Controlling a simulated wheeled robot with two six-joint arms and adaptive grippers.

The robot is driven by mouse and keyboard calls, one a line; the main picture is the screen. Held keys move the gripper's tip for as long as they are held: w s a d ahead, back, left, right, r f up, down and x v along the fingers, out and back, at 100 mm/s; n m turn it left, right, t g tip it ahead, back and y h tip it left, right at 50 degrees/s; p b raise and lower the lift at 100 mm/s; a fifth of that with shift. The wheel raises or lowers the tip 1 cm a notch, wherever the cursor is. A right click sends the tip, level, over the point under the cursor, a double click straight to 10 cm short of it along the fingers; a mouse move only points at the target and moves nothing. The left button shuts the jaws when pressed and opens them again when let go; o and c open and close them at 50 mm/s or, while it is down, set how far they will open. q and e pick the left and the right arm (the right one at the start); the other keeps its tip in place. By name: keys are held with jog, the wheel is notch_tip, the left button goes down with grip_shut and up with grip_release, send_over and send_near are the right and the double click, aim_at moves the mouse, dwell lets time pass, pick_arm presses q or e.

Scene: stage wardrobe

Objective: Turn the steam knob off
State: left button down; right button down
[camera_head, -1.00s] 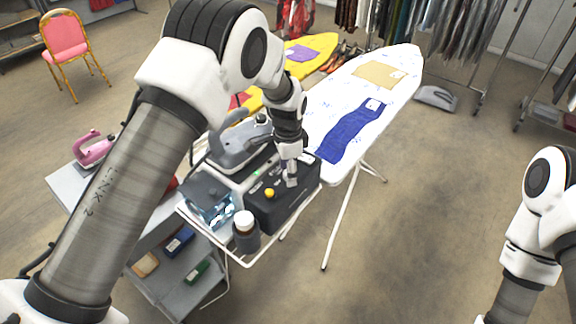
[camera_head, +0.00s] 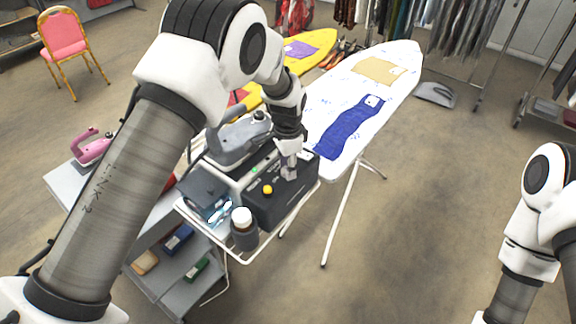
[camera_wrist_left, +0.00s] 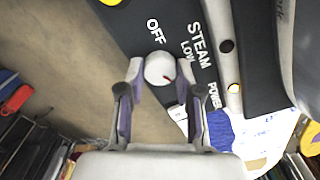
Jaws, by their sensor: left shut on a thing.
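The steam knob (camera_wrist_left: 160,68) is a round, pale knob with a red mark, on the dark panel of the steam station (camera_wrist_left: 140,30). The words OFF, STEAM and LOW are printed near it. The red mark points toward the lower right in the left wrist view, away from OFF. My left gripper (camera_wrist_left: 160,84) has its fingers on both sides of the knob and is shut on it. In the head view my left gripper (camera_head: 289,174) reaches down onto the black box (camera_head: 270,210) and hides the knob. My right gripper is out of view; only my right arm shows.
A white ironing board (camera_head: 388,100) with blue cloth extends behind. Floor at right is open.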

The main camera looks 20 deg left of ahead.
pick_arm(q)
jog(key=n, duration=0.7)
jog(key=shift+f+b, duration=0.1)
jog(key=shift+b, duration=0.2)
jog(key=n, duration=0.6)
jog(key=shift+s, duration=0.1)
jog(key=n, duration=0.6)
jog(key=shift+a+n+b, duration=0.1)
jog(key=shift+n+b, duration=0.2)
jog(key=shift+b, duration=0.1)
jog(key=n, duration=0.6)
jog(key=shift+s+n, duration=0.1)
jog(key=shift+n, duration=0.2)
jog(key=c, duration=0.8)
grip_release()
jog(key=shift+o, duration=0.2)
